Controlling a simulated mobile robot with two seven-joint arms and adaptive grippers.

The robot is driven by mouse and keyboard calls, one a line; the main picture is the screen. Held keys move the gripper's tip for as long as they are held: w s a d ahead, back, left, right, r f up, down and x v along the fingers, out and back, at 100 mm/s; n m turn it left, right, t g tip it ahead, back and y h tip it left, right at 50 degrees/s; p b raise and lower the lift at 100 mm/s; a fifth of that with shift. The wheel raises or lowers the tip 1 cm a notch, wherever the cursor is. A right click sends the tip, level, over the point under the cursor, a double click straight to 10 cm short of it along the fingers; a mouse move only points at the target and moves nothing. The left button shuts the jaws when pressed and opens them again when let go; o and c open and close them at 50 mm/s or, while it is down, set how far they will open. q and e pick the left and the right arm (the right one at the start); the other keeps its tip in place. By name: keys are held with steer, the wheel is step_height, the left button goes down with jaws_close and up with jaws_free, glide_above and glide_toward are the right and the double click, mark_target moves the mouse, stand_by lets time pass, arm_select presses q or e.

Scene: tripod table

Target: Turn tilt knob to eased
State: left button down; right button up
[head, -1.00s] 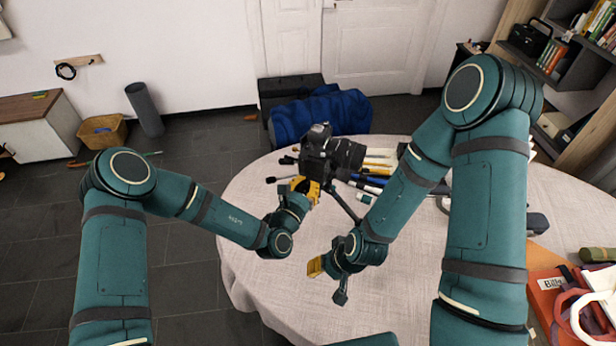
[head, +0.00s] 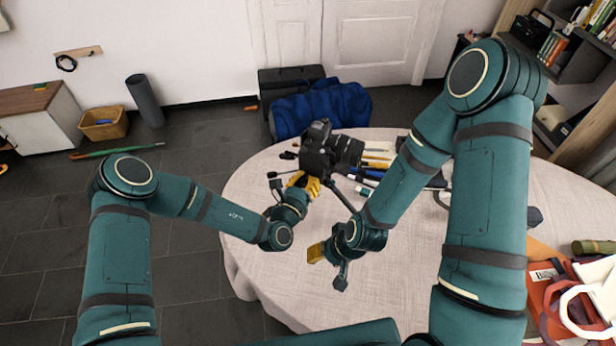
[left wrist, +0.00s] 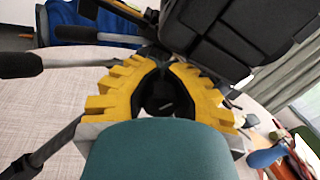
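A black camera (head: 318,150) sits on a dark tripod at the table's far side. Its tripod head is partly hidden behind my left gripper (head: 303,182), which is just below the camera. In the left wrist view, the yellow fingers of my left gripper (left wrist: 163,80) close in around a dark round knob (left wrist: 164,100) with a short white mark. They appear shut on this tilt knob, though the contact itself is hard to see. Its setting cannot be read. My right gripper (head: 318,252) hangs over the table, nearer to me and apart from the tripod; its finger gap is not clear.
The tripod stands on a round table with a pale cloth (head: 285,290). A padded dark handle (left wrist: 22,65) sticks out beside the left gripper. Red items (head: 550,290) lie at right. The near left tabletop is clear.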

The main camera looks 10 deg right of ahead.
arm_select(q)
steer(key=c, duration=0.7)
jaws_free()
steer(key=shift+r, duration=0.1)
steer(key=shift+c, duration=0.2)
steer(key=shift+s, duration=0.1)
steer(key=v, duration=1.2)
